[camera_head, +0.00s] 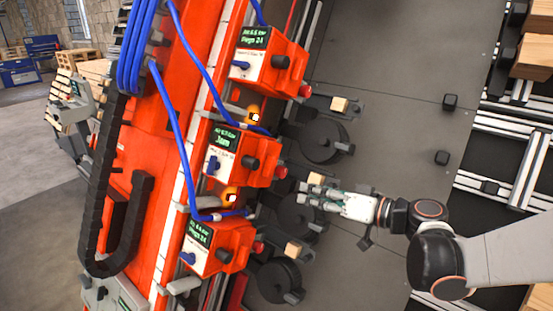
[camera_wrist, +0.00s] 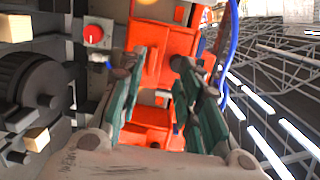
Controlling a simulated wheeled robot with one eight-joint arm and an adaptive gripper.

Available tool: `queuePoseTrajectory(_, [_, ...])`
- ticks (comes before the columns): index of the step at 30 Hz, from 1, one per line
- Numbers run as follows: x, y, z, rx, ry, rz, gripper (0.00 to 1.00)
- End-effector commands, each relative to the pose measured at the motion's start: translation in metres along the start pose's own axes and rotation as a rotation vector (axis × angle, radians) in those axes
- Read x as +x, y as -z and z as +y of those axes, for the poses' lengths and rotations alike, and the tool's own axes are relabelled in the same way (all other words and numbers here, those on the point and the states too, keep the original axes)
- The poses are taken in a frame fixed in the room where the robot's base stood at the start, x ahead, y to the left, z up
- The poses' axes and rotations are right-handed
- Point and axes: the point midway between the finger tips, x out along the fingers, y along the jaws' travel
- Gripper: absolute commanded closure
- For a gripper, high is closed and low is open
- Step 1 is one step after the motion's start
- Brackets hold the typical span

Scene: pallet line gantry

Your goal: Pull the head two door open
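Three orange head boxes sit in a row on the red gantry. The middle head box (camera_head: 228,148) has a green display reading "Jam", a blue lever (camera_head: 213,163), a black knob (camera_head: 250,162) and a red button (camera_head: 280,172). I take it as head two, but I see no clear number. Its door is not clearly distinguishable. My gripper (camera_head: 311,191) is open and empty, to the right of and a little below this box, apart from it in the picture. In the wrist view my gripper (camera_wrist: 156,68) has its fingers spread, with an orange surface (camera_wrist: 162,42) behind the gap.
The upper head box (camera_head: 268,58) and lower head box (camera_head: 216,246) flank the middle one. Black round reels (camera_head: 320,142) with small wooden blocks (camera_head: 339,104) stand near my gripper. Blue hoses (camera_head: 182,150) loop over the gantry.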

Motion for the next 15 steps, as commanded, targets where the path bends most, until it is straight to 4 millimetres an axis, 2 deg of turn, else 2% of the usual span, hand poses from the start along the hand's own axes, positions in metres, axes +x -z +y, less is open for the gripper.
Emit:
queuePoseTrajectory(3, [-0.002, 0.013, 0.010, -0.021, 0.038, 0.080, 0.68])
queuePoseTrajectory(9, [-0.003, 0.020, 0.015, -0.039, 0.062, 0.135, 0.68])
queuePoseTrajectory(15, [0.019, 0.022, 0.013, -0.039, 0.066, 0.134, 0.68])
